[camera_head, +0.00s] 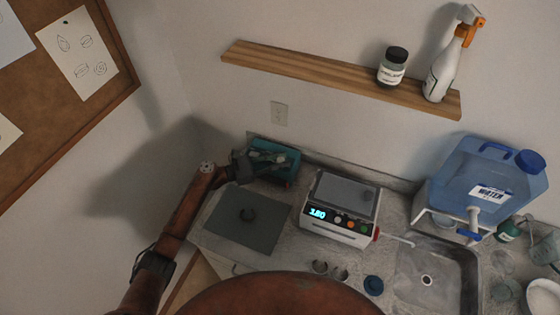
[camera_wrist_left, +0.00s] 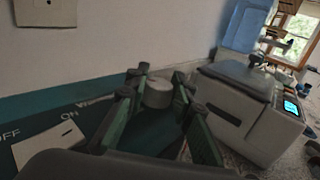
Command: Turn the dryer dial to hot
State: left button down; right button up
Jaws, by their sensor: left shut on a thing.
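The dryer (camera_head: 286,170) is a teal box at the back left of the counter, against the wall. In the left wrist view its teal face (camera_wrist_left: 40,108) carries the words OFF and ON beside a pale switch (camera_wrist_left: 48,146), and further lettering too blurred to read. My left gripper (camera_head: 264,159) reaches over the dryer from the left. Its green fingers (camera_wrist_left: 158,84) are closed around the dial, one on each side. The dial's pointer mark is hidden or too small to tell. My right gripper is not in view.
A scale with a lit display (camera_head: 340,207) stands just right of the dryer. A dark mat (camera_head: 225,225) with a small round object lies in front. A sink (camera_head: 440,270) and blue water jug (camera_head: 485,180) are at right. A wooden shelf (camera_head: 310,72) hangs above.

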pick_arm(q)
jog(key=c, duration=1.7)
grip_release()
jog(key=shift+o, duration=0.2)
jog(key=v, duration=1.2)
